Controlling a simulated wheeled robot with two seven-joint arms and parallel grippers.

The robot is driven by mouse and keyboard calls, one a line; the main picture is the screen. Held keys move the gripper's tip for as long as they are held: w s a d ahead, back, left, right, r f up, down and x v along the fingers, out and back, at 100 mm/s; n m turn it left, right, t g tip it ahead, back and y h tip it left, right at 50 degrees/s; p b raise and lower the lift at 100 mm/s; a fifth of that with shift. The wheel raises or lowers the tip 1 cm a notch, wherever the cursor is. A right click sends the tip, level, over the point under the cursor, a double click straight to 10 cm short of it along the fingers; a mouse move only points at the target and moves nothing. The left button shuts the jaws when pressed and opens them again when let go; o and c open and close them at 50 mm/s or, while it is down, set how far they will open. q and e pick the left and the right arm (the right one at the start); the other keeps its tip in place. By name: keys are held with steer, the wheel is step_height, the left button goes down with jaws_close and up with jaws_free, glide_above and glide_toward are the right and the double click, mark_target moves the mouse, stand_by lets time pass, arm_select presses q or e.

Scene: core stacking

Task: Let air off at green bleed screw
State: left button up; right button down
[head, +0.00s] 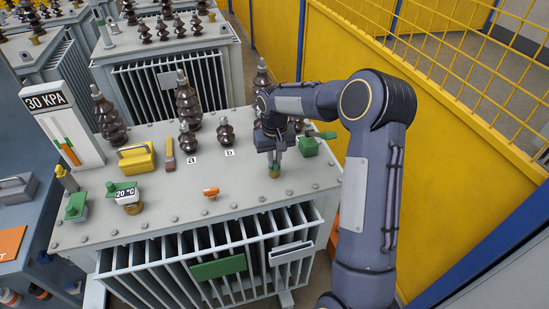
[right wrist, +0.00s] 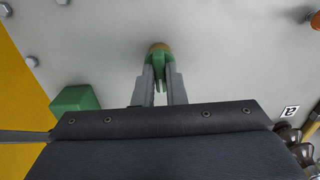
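The green bleed screw (head: 274,171) stands on a brass base on the grey transformer lid, near its right front edge. My right gripper (head: 275,160) points down over it. In the right wrist view, the two grey fingers of my right gripper (right wrist: 160,83) lie on either side of the green screw (right wrist: 161,66) and appear to touch it. A gauge panel (head: 67,130) at the left reads 30 KPA, with orange and green bars. My left gripper is not in view.
A green block-shaped fitting (head: 309,146) stands right behind the gripper. Brown insulators (head: 188,105) rise from the lid, two labelled a and b. An orange knob (head: 211,192), a 20 °C gauge (head: 125,195) and a yellow-handled box (head: 136,158) stand further left. A yellow barrier (head: 440,120) borders the right.

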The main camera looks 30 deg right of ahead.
mark_target(275, 161)
steer(key=shift+n, duration=0.3)
steer(key=n, duration=0.4)
steer(key=shift+n, duration=0.3)
steer(key=n, duration=0.5)
steer(key=shift+n, duration=0.4)
steer(key=c, duration=1.5)
jaws_free()
steer(key=shift+r, duration=3.95)
